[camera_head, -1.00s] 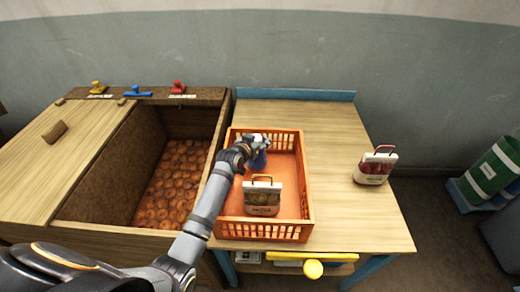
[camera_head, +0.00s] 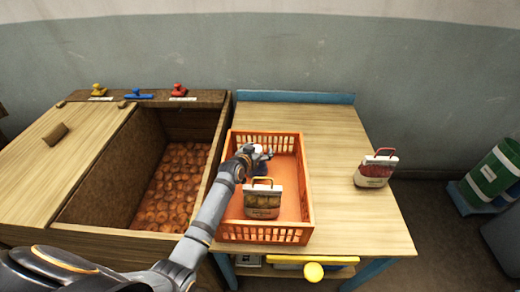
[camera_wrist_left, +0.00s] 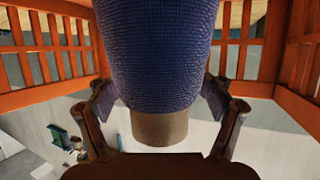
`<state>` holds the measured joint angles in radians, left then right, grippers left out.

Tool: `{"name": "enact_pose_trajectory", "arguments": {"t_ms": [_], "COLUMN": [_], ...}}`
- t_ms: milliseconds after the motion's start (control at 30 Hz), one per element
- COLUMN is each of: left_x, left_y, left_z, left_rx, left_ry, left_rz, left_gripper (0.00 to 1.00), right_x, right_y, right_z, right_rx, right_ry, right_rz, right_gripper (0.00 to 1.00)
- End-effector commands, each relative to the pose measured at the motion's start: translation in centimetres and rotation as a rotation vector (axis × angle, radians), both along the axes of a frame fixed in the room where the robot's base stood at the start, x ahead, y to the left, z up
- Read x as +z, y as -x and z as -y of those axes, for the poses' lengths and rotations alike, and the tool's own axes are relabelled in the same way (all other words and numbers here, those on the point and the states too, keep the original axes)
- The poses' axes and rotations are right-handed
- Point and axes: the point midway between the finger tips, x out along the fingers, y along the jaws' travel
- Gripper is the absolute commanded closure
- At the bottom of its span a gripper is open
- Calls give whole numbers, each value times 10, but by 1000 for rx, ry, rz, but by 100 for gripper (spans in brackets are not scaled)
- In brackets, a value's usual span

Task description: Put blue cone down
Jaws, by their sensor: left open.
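The blue cone (camera_wrist_left: 160,50) fills the top middle of the left wrist view. It has a woven-looking blue surface and a tan end (camera_wrist_left: 159,126). My left gripper (camera_head: 264,155) is inside the orange crate (camera_head: 306,205), towards its back. In the wrist view its fingers stand apart on both sides of the cone, near the tan end. I cannot tell whether they touch it. In the head view the cone is mostly hidden at the gripper. My right gripper is not in view.
A sewn sack (camera_head: 262,201) with a tan handle stands in the front of the crate. Another sack (camera_head: 376,170) with a red handle stands on the table (camera_head: 340,130) to the right. A wooden bin (camera_head: 100,180) with round brown items is at left.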

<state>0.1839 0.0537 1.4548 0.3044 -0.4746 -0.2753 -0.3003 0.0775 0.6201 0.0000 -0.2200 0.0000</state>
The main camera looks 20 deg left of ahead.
Motion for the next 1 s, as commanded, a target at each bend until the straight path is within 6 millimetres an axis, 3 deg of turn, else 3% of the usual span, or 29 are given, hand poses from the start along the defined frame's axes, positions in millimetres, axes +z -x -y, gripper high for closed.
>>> {"name": "enact_pose_trajectory", "arguments": {"t_ms": [267,700,1000], "left_x": [4,39,49], "left_y": [4,90,110], "left_z": [-1,-11,-13], "left_rx": [0,-2,-1], "left_ry": [-1,-5,0], "left_rz": [1,0,0], "left_gripper": [24,24,24], "right_x": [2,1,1], "right_y": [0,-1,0], "right_z": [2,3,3], "right_rx": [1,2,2], "right_ry": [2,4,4], "right_rz": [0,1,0], "right_gripper": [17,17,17]}}
